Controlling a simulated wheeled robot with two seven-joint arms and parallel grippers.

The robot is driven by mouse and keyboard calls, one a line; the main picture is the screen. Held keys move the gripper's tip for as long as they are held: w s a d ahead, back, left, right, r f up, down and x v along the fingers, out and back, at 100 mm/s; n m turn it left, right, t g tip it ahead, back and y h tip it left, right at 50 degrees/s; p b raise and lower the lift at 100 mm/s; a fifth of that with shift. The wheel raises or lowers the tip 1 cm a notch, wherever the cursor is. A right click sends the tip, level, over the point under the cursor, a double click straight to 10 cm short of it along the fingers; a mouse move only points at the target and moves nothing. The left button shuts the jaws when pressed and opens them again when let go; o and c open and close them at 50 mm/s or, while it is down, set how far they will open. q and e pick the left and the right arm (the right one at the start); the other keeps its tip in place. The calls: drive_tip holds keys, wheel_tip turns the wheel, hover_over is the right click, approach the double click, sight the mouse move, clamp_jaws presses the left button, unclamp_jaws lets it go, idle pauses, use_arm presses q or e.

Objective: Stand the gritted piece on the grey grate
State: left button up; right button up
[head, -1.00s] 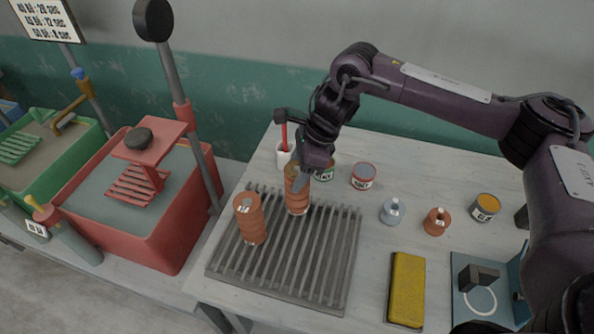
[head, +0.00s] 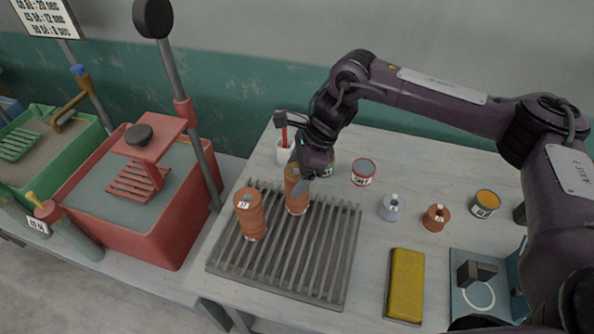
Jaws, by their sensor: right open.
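The grey grate (head: 335,240) lies on the pale table, its slats running front to back. Two ribbed terracotta pieces stand upright on it: a front-left piece (head: 251,218) with a small pale label on top, and a piece nearer the back edge (head: 294,196). I cannot tell from their surfaces which is the gritted one. My right gripper (head: 303,180) is open at the upper part of the back piece and partly hides it; whether it touches is unclear. My left gripper is out of view.
Behind the gripper are a white cup (head: 283,153) and a dark-labelled tin (head: 328,168). To the right are a red-topped tin (head: 364,172), two small stoppered pots, a yellow-topped tin (head: 485,203) and a yellow sponge block (head: 406,285). A red basin (head: 150,235) stands left of the table.

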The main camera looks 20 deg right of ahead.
drive_tip(key=shift+r, duration=0.25)
drive_tip(key=b+v, duration=0.3)
drive_tip(key=v, duration=0.3)
drive_tip(key=shift+w+d, duration=0.1)
drive_tip(key=shift+d, duration=0.05)
drive_tip(key=shift+v, duration=2.85)
